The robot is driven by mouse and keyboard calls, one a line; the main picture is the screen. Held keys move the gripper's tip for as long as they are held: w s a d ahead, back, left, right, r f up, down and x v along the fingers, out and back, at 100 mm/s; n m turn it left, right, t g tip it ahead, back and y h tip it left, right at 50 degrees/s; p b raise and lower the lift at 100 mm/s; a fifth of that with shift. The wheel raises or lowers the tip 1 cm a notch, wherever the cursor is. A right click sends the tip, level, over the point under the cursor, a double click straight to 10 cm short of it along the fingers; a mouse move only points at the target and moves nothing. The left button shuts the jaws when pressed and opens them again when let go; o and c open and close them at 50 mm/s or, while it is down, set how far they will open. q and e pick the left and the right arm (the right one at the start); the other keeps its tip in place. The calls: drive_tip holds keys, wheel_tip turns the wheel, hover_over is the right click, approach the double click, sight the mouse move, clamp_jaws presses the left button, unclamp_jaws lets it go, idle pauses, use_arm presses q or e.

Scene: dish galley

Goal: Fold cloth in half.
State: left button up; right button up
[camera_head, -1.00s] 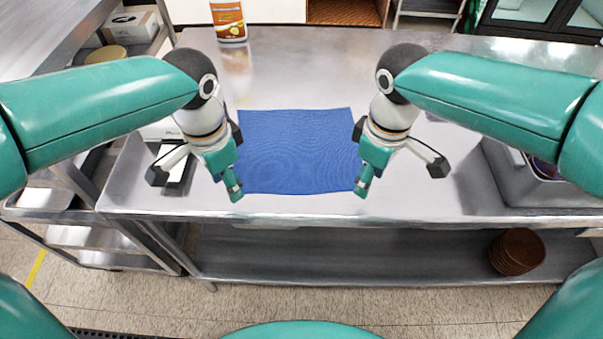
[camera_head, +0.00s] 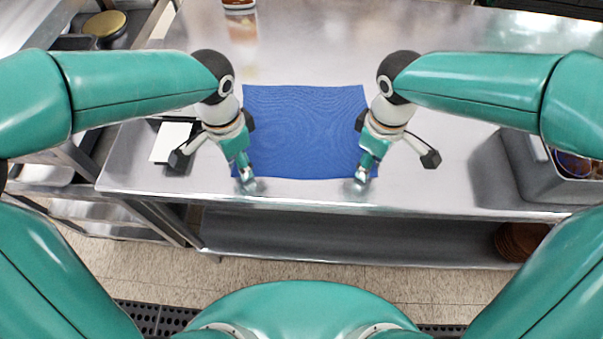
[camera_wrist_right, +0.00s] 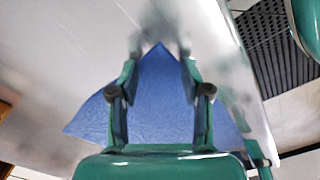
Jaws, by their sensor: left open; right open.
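The blue cloth (camera_head: 304,130) lies flat and spread out on the steel table, its near edge close to the table's front edge. My left gripper (camera_head: 247,183) is open at the cloth's near left corner. My right gripper (camera_head: 362,180) is open at the cloth's near right corner. In the right wrist view a pointed corner of the cloth (camera_wrist_right: 160,75) lies between the two open fingers of my right gripper (camera_wrist_right: 160,52). I cannot tell whether the fingertips touch the cloth or table.
A grey bin (camera_head: 540,175) with items in it stands on the table's right. A bottle (camera_head: 240,5) stands at the back left. A white card-like item (camera_head: 171,142) lies left of my left gripper. The steel table (camera_head: 330,45) is clear behind the cloth.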

use_arm(q)
drive_tip(key=shift+f, duration=0.25)
use_arm(e)
drive_tip(key=shift+f, duration=0.2)
drive_tip(key=shift+f, duration=0.1)
use_arm(q)
drive_tip(key=shift+f+b, duration=0.25)
drive_tip(key=shift+b, duration=0.05)
use_arm(e)
drive_tip(key=shift+f, duration=0.2)
use_arm(q)
drive_tip(key=shift+r, duration=0.15)
drive_tip(key=shift+c, duration=0.6)
use_arm(e)
drive_tip(key=shift+r, duration=0.15)
drive_tip(key=shift+c, duration=0.6)
use_arm(q)
drive_tip(key=shift+s, duration=0.1)
drive_tip(key=c, duration=0.7)
use_arm(e)
drive_tip(key=c, duration=0.7)
use_arm(q)
clamp_jaws()
use_arm(e)
drive_tip(key=shift+s, duration=0.1)
clamp_jaws()
drive_tip(key=shift+s+f, duration=0.1)
drive_tip(key=shift+f, duration=0.15)
